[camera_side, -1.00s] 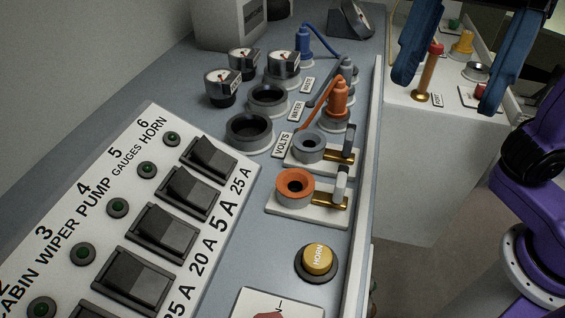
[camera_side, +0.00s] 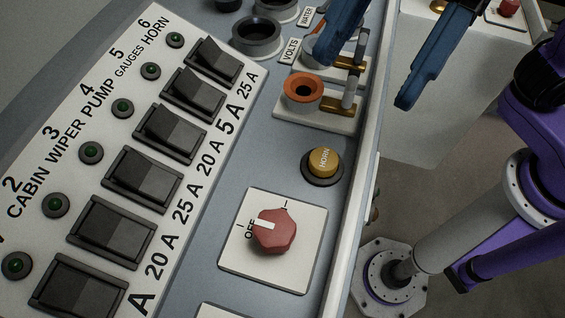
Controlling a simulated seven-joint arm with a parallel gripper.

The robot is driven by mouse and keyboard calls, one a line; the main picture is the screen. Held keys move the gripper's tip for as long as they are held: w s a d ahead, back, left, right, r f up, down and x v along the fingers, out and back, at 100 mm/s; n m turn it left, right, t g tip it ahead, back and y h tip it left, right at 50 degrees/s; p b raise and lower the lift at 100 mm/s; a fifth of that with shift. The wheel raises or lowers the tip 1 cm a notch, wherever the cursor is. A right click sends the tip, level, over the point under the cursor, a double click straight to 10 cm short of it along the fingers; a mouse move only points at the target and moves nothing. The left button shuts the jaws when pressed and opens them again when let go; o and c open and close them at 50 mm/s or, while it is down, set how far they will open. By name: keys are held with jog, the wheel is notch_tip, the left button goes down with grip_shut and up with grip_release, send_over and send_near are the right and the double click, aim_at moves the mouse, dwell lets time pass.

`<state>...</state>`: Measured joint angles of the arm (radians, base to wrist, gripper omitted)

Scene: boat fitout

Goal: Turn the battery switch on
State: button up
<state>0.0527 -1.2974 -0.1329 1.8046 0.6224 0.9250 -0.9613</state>
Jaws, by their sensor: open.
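The battery switch is a red knob (camera_side: 278,236) on a square white plate (camera_side: 240,272), in the lower middle of the side view. A white bar on the knob points left at the word OFF, which it partly covers. My gripper (camera_side: 363,82) shows two blue fingers at the top, spread wide apart and empty. It is above and beyond the knob in the picture, with its left finger in front of the sockets and latches. It is not touching the knob.
A yellow horn button (camera_side: 322,161) sits just above the switch plate. An orange socket (camera_side: 303,88) with an upright latch is beyond it. A breaker panel (camera_side: 205,128) with several black rocker switches lies left. A raised pale edge runs along the console's right side.

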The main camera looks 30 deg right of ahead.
aim_at(277, 225)
jog(key=x, duration=1.5)
jog(key=shift+s+f, duration=0.15)
jog(key=shift+f, duration=0.1)
jog(key=c, duration=1)
